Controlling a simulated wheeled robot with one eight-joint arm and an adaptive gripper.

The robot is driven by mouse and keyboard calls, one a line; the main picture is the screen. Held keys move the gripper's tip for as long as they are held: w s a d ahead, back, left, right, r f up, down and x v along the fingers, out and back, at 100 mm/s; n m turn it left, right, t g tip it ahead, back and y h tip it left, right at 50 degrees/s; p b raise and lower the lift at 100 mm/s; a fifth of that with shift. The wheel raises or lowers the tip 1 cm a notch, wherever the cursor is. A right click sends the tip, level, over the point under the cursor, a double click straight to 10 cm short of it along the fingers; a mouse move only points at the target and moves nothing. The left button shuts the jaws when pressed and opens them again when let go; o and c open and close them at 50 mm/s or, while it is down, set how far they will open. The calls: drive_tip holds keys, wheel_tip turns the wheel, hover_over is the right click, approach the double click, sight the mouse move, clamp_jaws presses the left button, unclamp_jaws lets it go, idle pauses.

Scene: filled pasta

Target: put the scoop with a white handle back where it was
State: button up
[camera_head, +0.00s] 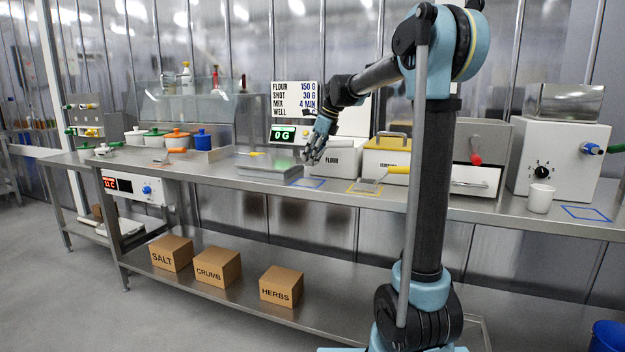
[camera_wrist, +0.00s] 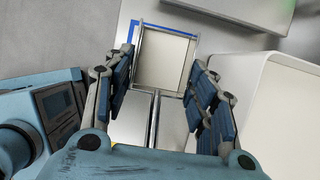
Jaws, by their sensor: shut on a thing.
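My gripper (camera_head: 314,152) is above the counter at the front left of the flour bin (camera_head: 336,160). In the wrist view the gripper (camera_wrist: 163,82) has its fingers on both sides of a metal-walled scoop (camera_wrist: 166,58) with a pale inside, and is shut on it. The scoop's handle is hidden or unclear, so its white colour cannot be confirmed. A blue outline (camera_head: 306,182) on the counter looks empty in the head view. In the wrist view part of a blue outline (camera_wrist: 131,35) shows beside and beyond the scoop.
A scale plate (camera_head: 268,167) lies left of the blue outline; the display (camera_head: 284,134) reads 0 G. A yellow bin (camera_head: 386,160) and a white cup (camera_head: 540,198) stand further right.

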sight(325, 144)
drive_tip(key=shift+f, duration=3.55)
drive_tip(key=shift+f, duration=0.1)
drive_tip(key=o, duration=1.1)
drive_tip(key=shift+c, duration=0.2)
drive_tip(key=v, duration=1.2)
drive_tip(key=shift+a, duration=0.1)
drive_tip(key=shift+s, duration=0.1)
